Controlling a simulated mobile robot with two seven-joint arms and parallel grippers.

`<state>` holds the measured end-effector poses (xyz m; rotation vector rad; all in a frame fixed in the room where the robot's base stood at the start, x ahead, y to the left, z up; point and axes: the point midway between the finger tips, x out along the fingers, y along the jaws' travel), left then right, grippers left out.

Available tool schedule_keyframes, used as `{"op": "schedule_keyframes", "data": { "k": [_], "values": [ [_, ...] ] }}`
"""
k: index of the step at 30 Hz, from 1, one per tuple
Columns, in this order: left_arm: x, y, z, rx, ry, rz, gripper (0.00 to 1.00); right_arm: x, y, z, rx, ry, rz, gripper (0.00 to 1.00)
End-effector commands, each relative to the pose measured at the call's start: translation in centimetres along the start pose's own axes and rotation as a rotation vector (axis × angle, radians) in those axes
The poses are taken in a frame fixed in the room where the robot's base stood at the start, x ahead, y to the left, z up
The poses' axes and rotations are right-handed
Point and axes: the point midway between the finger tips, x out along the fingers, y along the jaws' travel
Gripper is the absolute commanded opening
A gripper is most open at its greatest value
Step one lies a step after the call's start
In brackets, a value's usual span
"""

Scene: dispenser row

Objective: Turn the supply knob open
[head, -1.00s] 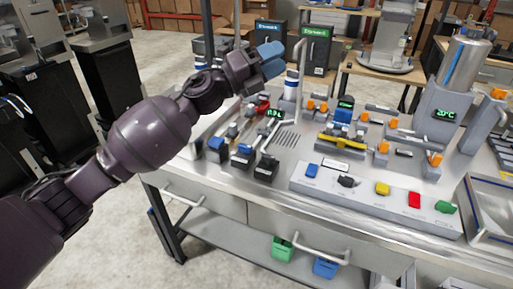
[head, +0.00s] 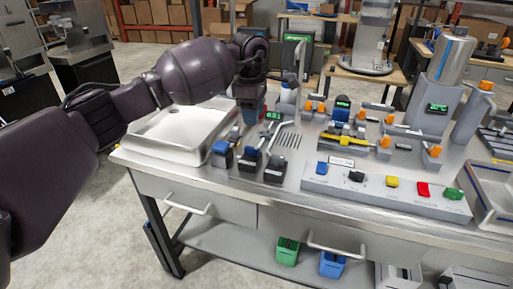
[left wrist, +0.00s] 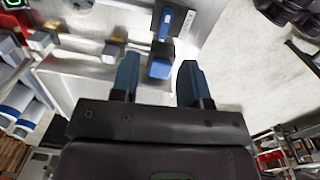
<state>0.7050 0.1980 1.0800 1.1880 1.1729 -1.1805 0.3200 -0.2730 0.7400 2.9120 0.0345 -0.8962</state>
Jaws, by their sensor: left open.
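My left gripper (head: 251,112) points down over the left part of the steel counter, above a row of dark stands with blue tops (head: 222,148). In the left wrist view the gripper (left wrist: 158,82) is open, with a blue block (left wrist: 160,68) showing between and beyond its fingertips. A dark piece with a blue handle (left wrist: 165,24) lies just beyond that block. I cannot tell from the pictures which part is the supply knob, or whether the fingers touch the block. My right gripper is not in view.
A white sink-like tray (head: 150,140) is at the counter's left end. A grey panel (head: 330,183) with several coloured knobs runs along the front. Orange-handled fittings (head: 386,142) and a tall cylinder machine (head: 437,105) stand to the right. Drawer handles (head: 188,208) stick out below.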

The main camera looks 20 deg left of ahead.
Motion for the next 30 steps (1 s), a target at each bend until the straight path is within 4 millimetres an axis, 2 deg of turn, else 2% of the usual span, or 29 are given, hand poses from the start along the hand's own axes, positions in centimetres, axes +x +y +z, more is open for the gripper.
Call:
{"op": "schedule_keyframes", "data": {
  "k": [8, 21, 30],
  "values": [
    [1.0, -0.6, -0.5, 0.059, 0.031, -0.037, 0.41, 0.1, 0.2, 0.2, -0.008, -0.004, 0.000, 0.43],
    [8.1, -0.9, -0.6, 0.057, 0.028, -0.039, 0.41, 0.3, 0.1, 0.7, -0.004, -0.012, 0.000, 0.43],
    [10.7, -1.0, -0.7, 0.056, 0.027, -0.037, 0.41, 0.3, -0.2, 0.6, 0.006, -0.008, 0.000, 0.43]
  ]
}}
